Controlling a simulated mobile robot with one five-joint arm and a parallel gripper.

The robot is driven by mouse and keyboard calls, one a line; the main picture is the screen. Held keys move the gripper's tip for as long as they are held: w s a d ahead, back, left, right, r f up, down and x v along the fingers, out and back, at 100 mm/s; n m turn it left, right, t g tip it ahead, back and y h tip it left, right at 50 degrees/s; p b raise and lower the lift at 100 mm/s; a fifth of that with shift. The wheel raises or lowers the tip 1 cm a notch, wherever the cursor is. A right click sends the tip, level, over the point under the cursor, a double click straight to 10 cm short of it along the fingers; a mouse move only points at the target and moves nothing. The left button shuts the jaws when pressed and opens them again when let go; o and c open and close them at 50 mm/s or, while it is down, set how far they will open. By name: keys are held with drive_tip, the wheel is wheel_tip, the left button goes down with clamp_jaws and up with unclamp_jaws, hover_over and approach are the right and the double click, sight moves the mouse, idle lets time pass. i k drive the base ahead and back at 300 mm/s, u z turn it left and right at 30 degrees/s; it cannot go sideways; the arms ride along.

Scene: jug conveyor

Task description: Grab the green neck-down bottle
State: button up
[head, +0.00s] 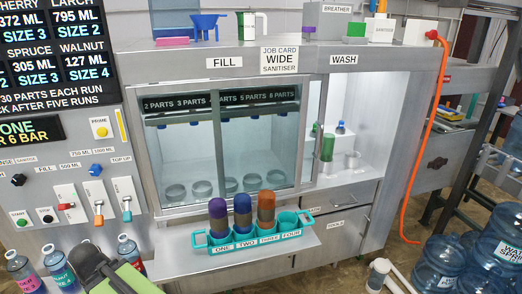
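A green bottle (327,147) stands in the lit wash bay at the right of the machine, just right of the glass front. It looks upright on its end, with no neck showing at the top; its lower end is too small to make out. My gripper (88,258) is dark grey, at the lower left in front of the machine, far from the green bottle. Its fingertips are not clear, so I cannot tell whether it is open or shut.
A teal carrier (262,243) on the front shelf holds purple, blue and orange bottles; slot four looks empty. A white cup (352,160) and a small blue-topped item (340,128) are in the wash bay. An orange hose (425,130) hangs right. Large water jugs (447,262) stand lower right.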

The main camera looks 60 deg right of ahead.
sight(328, 140)
drive_tip(key=u, duration=1.55)
drive_tip(key=k, duration=2.2)
drive_tip(key=z, duration=2.8)
drive_tip(key=i, duration=0.15)
drive_tip(key=u, duration=1.15)
